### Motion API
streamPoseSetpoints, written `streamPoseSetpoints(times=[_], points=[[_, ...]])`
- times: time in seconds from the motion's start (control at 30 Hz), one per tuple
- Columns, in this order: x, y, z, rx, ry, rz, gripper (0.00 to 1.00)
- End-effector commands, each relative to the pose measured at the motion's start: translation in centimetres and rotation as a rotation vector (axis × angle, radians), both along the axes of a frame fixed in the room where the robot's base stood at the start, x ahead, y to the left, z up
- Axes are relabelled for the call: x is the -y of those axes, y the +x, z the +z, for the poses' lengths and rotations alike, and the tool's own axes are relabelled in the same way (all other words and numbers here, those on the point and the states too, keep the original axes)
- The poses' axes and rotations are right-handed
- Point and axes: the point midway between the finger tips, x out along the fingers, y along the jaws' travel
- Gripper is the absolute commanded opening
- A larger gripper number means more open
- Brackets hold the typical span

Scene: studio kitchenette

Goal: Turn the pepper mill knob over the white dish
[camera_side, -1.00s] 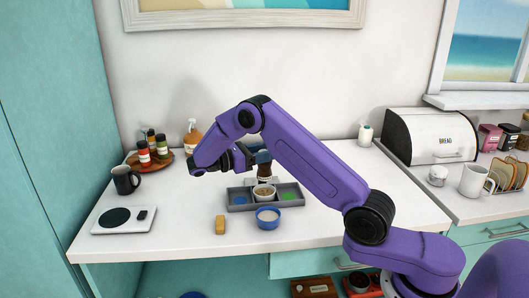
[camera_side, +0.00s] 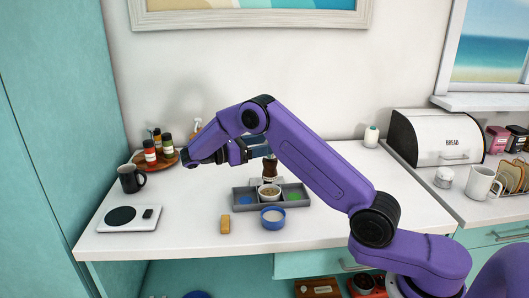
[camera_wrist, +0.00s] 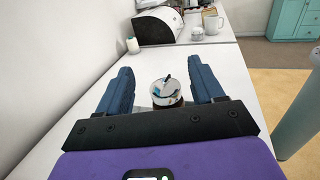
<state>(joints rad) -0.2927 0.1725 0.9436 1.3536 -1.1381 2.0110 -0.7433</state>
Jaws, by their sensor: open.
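The pepper mill (camera_side: 269,169), brown with a pale lower part, stands upright behind the small white dish (camera_side: 261,192) with brown contents, which sits in the middle of the grey tray (camera_side: 241,208). My gripper (camera_side: 259,149) is open above and slightly left of the mill in the side view, partly hiding its top. In the wrist view, my two blue fingers (camera_wrist: 165,75) are wide apart. A round, shiny top with a dark piece on it, apparently the mill knob (camera_wrist: 166,91), shows between them. I cannot tell the gap to it, and I see no contact.
A scale (camera_side: 130,219), a dark mug (camera_side: 131,179) and spice jars (camera_side: 150,153) stand left.

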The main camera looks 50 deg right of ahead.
Motion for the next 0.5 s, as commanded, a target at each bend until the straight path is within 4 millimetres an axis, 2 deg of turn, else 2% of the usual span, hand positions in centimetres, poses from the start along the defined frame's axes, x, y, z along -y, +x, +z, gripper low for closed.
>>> streamPoseSetpoints(times=[0.5], points=[[-0.1, 0.0, 3.6, 0.000, 0.000, 0.002, 0.67]])
